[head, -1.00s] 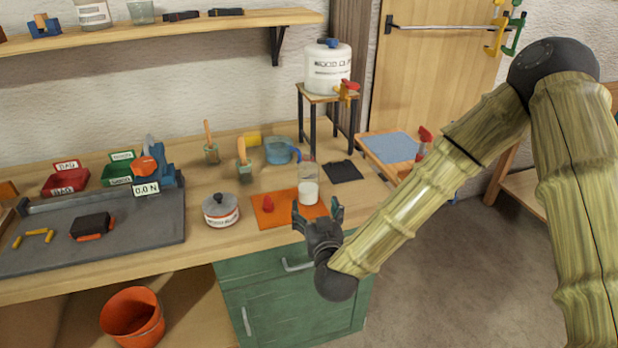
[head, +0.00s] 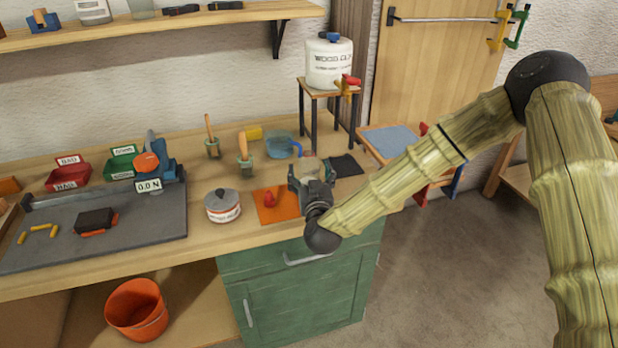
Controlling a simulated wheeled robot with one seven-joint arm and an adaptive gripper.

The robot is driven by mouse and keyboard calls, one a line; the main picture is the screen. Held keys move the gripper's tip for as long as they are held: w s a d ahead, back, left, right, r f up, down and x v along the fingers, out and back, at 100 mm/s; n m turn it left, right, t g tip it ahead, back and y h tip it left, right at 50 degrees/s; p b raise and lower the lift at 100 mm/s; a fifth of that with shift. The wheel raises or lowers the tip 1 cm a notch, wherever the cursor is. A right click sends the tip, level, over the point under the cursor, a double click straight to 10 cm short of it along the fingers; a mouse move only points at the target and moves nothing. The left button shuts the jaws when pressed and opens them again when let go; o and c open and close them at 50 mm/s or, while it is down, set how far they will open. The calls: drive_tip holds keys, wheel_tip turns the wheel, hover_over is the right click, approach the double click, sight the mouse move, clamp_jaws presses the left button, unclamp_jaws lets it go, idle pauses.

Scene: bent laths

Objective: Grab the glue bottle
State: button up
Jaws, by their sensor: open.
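The glue bottle (head: 309,167), small and clear with white contents in the earlier view, is at the right edge of the orange mat (head: 287,211). Only its upper part shows now, because my gripper (head: 310,180) is in front of it. My gripper is open, its fingers pointing away over the bench at the bottle. I cannot tell whether the fingers touch it or reach around it. A small red cap-like piece (head: 270,199) lies on the mat to the left.
A white tin (head: 222,206) stands left of the mat. A large wood glue container (head: 328,62) with a red tap is on a stand (head: 314,122). A dark cloth (head: 346,165) lies right of the bottle.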

drive_tip(key=shift+w+a, duration=0.15)
drive_tip(key=shift+w, duration=1.05)
drive_tip(key=c, duration=1.3)
drive_tip(key=shift+r, duration=0.1)
